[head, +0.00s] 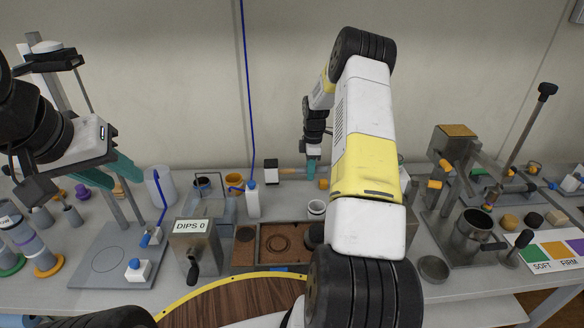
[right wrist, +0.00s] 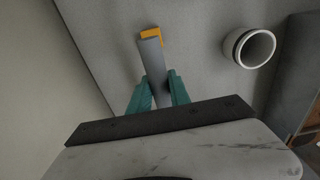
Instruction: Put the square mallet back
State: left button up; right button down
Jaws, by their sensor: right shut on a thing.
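The square mallet has a block head (head: 271,172), dark with a pale face, at the back of the bench in the head view. Its handle runs right from the head to my right gripper (head: 312,168). My right gripper is shut on the handle. In the right wrist view, its teal fingers (right wrist: 158,90) hold a grey bar (right wrist: 152,60) with an orange end; the mallet head is out of that view. I cannot tell whether the mallet touches the bench. My left gripper (head: 109,173) is at the left, with its teal fingers apart and empty.
A white cup (head: 317,208) stands in front of my right gripper and also shows in the wrist view (right wrist: 249,48). A blue-topped white bottle (head: 252,200) stands to the left. A brown tray (head: 262,258) and the DIPS box (head: 195,245) are nearer. My right arm hides the bench behind it.

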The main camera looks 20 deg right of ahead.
notch_tip(320, 180, down, 4)
jog(key=shift+r, duration=0.15)
jog(key=c, duration=1.2)
grip_release()
